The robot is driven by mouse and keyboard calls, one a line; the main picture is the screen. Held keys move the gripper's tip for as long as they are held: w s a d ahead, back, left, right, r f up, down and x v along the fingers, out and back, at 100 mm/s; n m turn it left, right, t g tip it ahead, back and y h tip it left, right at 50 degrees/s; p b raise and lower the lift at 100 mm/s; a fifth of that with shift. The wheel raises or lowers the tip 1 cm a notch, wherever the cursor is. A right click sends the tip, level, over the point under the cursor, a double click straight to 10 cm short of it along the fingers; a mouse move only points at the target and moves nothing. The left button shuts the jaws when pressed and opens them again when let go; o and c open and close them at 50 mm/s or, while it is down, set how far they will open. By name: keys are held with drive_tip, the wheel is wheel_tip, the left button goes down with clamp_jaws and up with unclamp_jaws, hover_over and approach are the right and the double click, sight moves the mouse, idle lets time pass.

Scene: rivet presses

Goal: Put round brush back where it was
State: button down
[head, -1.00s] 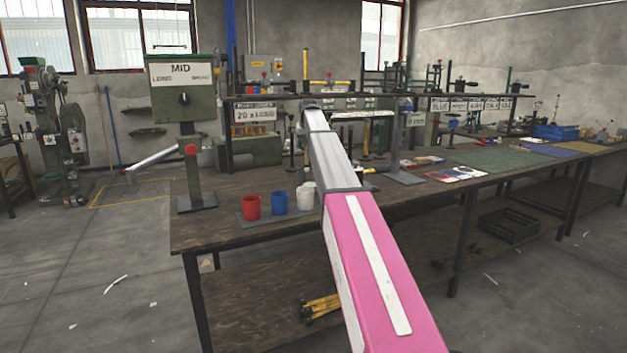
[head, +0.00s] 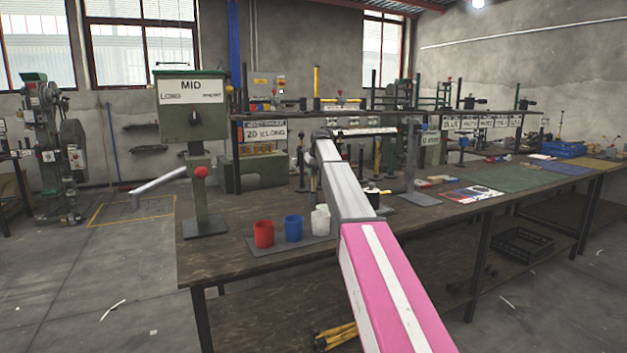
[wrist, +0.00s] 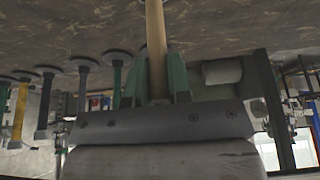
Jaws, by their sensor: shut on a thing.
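My gripper (wrist: 156,82) shows in the wrist view with its green fingers shut on a pale wooden handle, which I take for the round brush (wrist: 155,42). The handle runs from between the fingers to the top edge of the picture. The brush's head is not visible in this view. In the head view my arm reaches over the workbench (head: 260,284) towards its back shelf, and the gripper is largely hidden behind the arm.
Red (head: 264,234), blue (head: 293,228) and white (head: 320,220) cups stand on the bench left of my arm. The green MID press (head: 190,108) stands further left. Several round-based upright tools, one yellow (wrist: 19,110), show in the wrist view.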

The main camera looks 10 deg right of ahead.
sight(313, 191)
drive_tip(key=shift+f, duration=1.5)
drive_tip(key=c, duration=1.1)
unclamp_jaws()
drive_tip(key=shift+f, duration=0.1)
drive_tip(key=shift+o, duration=0.2)
drive_tip(key=v, duration=1.2)
